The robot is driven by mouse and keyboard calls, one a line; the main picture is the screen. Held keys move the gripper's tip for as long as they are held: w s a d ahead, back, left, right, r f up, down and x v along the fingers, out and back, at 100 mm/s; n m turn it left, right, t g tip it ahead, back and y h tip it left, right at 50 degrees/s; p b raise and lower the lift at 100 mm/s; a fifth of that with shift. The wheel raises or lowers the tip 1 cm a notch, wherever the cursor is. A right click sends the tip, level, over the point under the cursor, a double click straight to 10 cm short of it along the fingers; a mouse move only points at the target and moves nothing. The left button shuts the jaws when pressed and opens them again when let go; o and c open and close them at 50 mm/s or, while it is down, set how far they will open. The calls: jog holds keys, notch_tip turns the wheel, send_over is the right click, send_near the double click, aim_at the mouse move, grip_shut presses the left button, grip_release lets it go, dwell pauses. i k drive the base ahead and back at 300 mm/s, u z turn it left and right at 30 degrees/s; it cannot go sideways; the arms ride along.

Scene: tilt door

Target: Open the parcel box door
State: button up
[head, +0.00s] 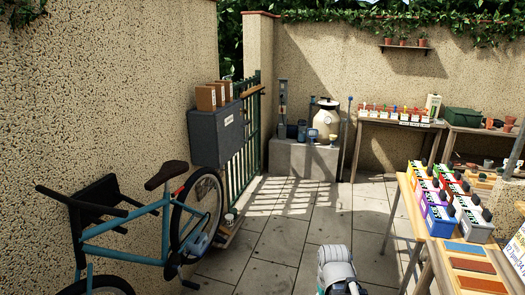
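The parcel box (208,137) is a dark grey box fixed on the left rough-plastered wall, beside the green gate. A small pale label shows on its side toward the gate. Its lid and sides look flat, and no open gap shows; the door's edges and any handle are too small to make out. My gripper is not in view. Only a rounded white-grey part of my own arm shows at the bottom middle, well apart from the box.
Several brown cartons (205,98) stand on top of the box. A blue bicycle (125,230) leans below it along the left wall. A wooden table (409,200) with coloured cartons stands at right. The paved floor (290,225) between is clear.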

aim_at(229, 126)
jog(key=u, duration=0.1)
jog(key=i, duration=3.6)
